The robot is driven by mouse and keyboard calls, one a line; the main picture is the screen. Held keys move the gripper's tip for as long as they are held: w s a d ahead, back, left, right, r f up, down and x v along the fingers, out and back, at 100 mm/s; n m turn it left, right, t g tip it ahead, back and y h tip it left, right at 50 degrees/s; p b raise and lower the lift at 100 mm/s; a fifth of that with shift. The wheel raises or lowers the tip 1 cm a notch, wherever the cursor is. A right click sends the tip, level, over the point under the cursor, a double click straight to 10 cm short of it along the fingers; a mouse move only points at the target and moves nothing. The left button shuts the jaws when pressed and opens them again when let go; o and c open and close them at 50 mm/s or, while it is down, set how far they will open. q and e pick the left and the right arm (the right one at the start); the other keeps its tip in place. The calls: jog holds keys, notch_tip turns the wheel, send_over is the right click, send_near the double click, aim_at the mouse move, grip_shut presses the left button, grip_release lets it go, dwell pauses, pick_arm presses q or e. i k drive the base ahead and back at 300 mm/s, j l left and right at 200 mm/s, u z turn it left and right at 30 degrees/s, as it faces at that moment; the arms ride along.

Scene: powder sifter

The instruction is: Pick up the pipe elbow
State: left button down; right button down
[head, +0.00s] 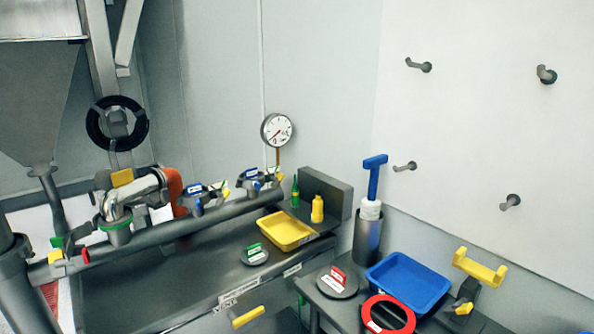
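A silver curved pipe piece (140,188), which looks like the pipe elbow, sits at the left in the head view, above a long dark horizontal pipe (150,235). A green ring (117,222) goes around its lower end. An orange-red part (175,188) is at its right end. I cannot tell whether the piece is fixed to the pipe or resting there. Neither of my grippers is in view.
A grey hopper (35,100) stands at the far left. A yellow tray (286,245) is on the dark bench. At the right are a blue tray (440,286), a red ring (388,300) and a blue-handled tool (373,180) in a grey cylinder. Hooks (545,75) stick out from the white wall.

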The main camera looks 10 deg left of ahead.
aim_at(127, 188)
jog(key=u, duration=1.75)
